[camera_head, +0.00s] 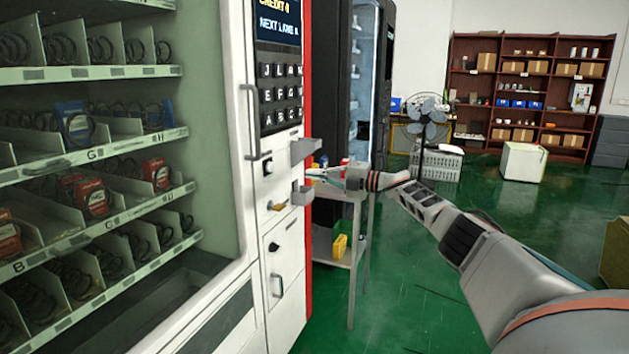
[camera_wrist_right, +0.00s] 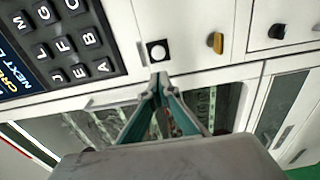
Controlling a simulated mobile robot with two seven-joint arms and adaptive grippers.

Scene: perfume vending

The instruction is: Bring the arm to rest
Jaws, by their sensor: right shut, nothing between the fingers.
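My right arm (camera_head: 475,245) reaches in from the lower right of the head view, stretched toward the front of a white vending machine (camera_head: 290,310). My right gripper (camera_head: 312,172) is shut and empty, close to the machine's control panel. My left gripper is not in view.
The machine's keypad (camera_head: 280,92) is above the gripper, and its glass front with shelves of goods is at left. A metal side table (camera_head: 349,262) with a yellow bin (camera_head: 339,246) stands behind the gripper. A fan (camera_head: 427,115) and shelving are farther back. Green floor is open at centre right.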

